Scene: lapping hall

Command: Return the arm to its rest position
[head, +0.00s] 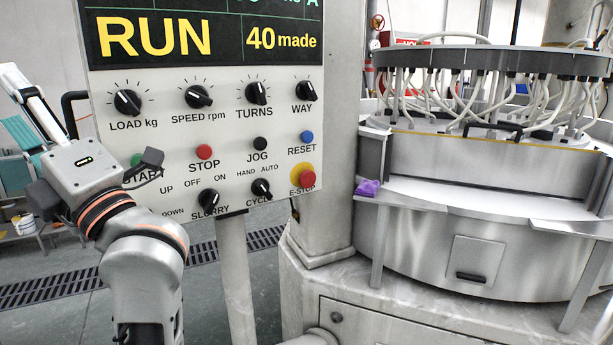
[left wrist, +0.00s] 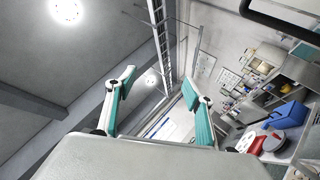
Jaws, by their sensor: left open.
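My left arm comes in from the lower left of the head view, in front of the left edge of the control panel (head: 225,150). Its gripper (head: 18,105) is at the far left, beside the panel, and points up and away. Part of the wrist covers the area by the START label. In the left wrist view the two white and teal fingers (left wrist: 160,90) stand wide apart with nothing between them. The gripper is open and empty. My right gripper is not in view.
The panel's display (head: 205,32) reads RUN and 40 made. A round steel machine (head: 470,240) with many hoses stands at the right, with a purple cloth-like item (head: 367,187) on its ledge. A floor grating (head: 60,288) runs behind my arm. The left wrist view shows a cluttered bench with a blue box (left wrist: 287,117).

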